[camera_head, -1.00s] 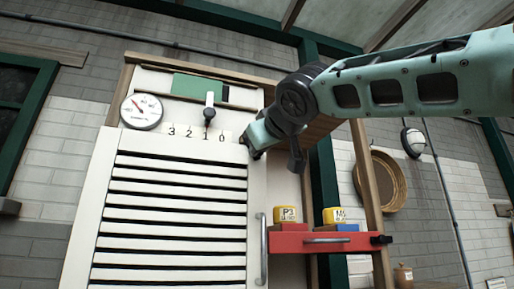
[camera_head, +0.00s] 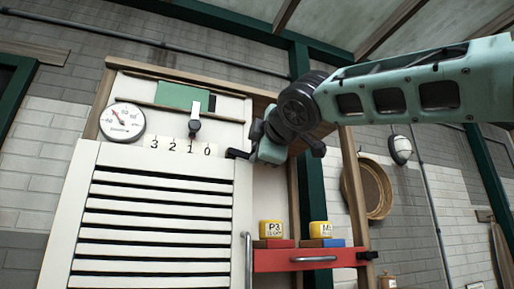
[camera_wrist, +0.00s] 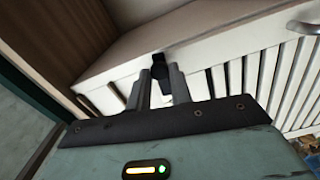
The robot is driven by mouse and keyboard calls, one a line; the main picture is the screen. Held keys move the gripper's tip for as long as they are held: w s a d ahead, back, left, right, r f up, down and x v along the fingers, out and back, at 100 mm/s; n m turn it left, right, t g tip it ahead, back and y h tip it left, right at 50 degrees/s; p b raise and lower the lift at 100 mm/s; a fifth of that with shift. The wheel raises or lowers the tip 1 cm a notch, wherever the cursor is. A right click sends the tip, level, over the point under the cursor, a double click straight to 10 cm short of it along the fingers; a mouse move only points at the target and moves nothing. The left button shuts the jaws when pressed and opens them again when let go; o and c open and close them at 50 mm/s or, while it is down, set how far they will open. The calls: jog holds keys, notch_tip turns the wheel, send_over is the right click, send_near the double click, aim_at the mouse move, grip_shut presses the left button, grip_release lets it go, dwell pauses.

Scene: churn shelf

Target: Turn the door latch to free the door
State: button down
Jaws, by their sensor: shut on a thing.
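The white louvred door (camera_head: 150,225) stands shut in the cabinet front in the head view, with a vertical metal handle (camera_head: 248,262) low on its right edge. The small dark latch (camera_head: 237,154) is at the door's upper right corner. It points left, roughly level, over the door's edge. My gripper (camera_head: 254,149) is at the latch from the right. In the wrist view, my two grey fingers (camera_wrist: 161,82) are closed on the dark latch (camera_wrist: 160,62), whose end shows just beyond the tips. The part between the fingers is hidden.
Above the door are a dial gauge (camera_head: 122,122), a number strip (camera_head: 180,147) and a dark slider (camera_head: 194,124). A red drawer (camera_head: 308,259) with yellow blocks (camera_head: 271,229) above it sits at lower right. A wooden post (camera_head: 355,200) stands right of it.

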jog(key=shift+r+n+p, duration=0.45)
jog(key=shift+n, duration=0.55)
jog(key=c, duration=1.3)
grip_release()
jog(key=shift+s, duration=0.15)
jog(key=b+v, duration=0.7)
jog(key=v, duration=1)
jog(key=shift+s+d+r, duration=0.1)
